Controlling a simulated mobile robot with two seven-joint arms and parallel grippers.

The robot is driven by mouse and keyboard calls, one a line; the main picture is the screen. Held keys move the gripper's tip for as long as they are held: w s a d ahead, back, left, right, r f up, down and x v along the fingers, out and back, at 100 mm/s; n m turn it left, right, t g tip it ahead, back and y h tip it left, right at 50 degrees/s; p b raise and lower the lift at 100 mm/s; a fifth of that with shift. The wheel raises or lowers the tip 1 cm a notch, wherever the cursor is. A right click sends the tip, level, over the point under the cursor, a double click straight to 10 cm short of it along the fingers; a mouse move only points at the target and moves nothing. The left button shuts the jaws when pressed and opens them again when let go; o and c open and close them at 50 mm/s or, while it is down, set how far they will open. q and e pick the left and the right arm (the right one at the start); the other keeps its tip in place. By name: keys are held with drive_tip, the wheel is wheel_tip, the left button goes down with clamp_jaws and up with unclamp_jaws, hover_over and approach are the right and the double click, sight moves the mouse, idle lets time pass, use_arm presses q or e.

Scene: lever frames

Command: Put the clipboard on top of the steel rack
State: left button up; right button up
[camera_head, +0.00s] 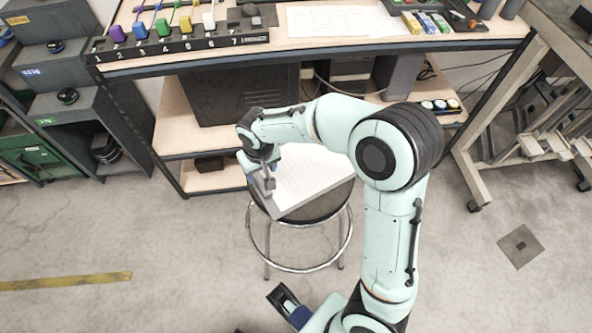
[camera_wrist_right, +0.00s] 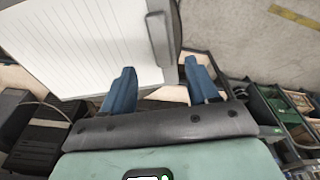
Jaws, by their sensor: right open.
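The clipboard (camera_head: 312,182), with white lined paper and a grey clip, lies flat on a round stool (camera_head: 322,207). In the right wrist view the clipboard (camera_wrist_right: 95,45) fills the upper left, its clip near the edge. My right gripper (camera_head: 262,180) is at the clipboard's left edge. Its two blue fingers stand apart in the right wrist view (camera_wrist_right: 162,90), and the clipboard's near corner shows between their tips. I cannot tell if they touch it. Dark metal units (camera_head: 105,120) with shelves stand at the left; I cannot tell if one is the steel rack.
A workbench (camera_head: 250,43) with wooden shelves stands behind the stool, with coloured items and papers on top. A dark box (camera_head: 235,95) sits on its shelf. A beige metal frame (camera_head: 480,180) stands at the right.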

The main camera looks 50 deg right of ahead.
sight(262, 183)
drive_tip(key=f, duration=0.2)
drive_tip(key=f+b, duration=0.1)
drive_tip(key=f, duration=0.2)
drive_tip(key=w+f, duration=0.1)
drive_tip(key=f, duration=0.2)
drive_tip(key=shift+d, duration=0.1)
drive_tip(key=shift+r, duration=0.1)
clamp_jaws()
